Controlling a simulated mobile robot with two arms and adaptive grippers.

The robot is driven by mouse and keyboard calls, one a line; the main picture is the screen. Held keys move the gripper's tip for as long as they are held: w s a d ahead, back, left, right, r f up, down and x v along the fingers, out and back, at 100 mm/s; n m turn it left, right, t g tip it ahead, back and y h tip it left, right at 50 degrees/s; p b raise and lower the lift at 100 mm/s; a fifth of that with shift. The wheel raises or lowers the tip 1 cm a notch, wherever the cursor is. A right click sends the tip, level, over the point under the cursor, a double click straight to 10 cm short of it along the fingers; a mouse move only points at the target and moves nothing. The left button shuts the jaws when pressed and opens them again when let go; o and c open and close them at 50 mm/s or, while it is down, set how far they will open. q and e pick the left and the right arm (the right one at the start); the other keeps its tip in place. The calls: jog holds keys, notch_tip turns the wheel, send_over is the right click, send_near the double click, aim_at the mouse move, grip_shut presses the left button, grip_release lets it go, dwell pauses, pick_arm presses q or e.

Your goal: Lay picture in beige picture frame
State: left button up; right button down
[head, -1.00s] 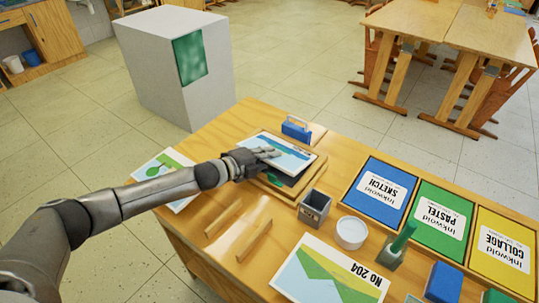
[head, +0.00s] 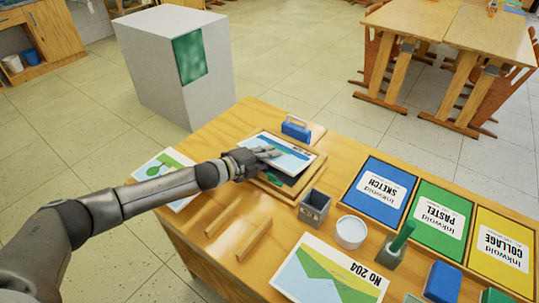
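The beige picture frame (head: 312,171) lies near the far left part of the wooden table. The picture (head: 287,150), pale with blue bands, is over the frame and partly covers its opening. A dark area and a green shape show below its near edge. My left gripper (head: 267,153) reaches in from the left, with its fingers at the left part of the picture. I cannot tell whether the fingers grip the picture or are parted, nor whether the picture touches the frame. My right gripper is not in view.
A blue-handled block (head: 296,127) stands behind the frame. Two wooden strips (head: 254,241) lie in front. A No 204 picture (head: 325,275) and coloured trays (head: 380,192) lie to the right.

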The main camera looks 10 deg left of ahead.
pick_arm(q)
jog(key=o, duration=0.4)
jog(key=v, duration=1.1)
jog(key=shift+s+a+r, duration=0.15)
jog(key=shift+s+a, duration=0.1)
jog(key=shift+s, duration=0.15)
jog(key=shift+r, duration=0.1)
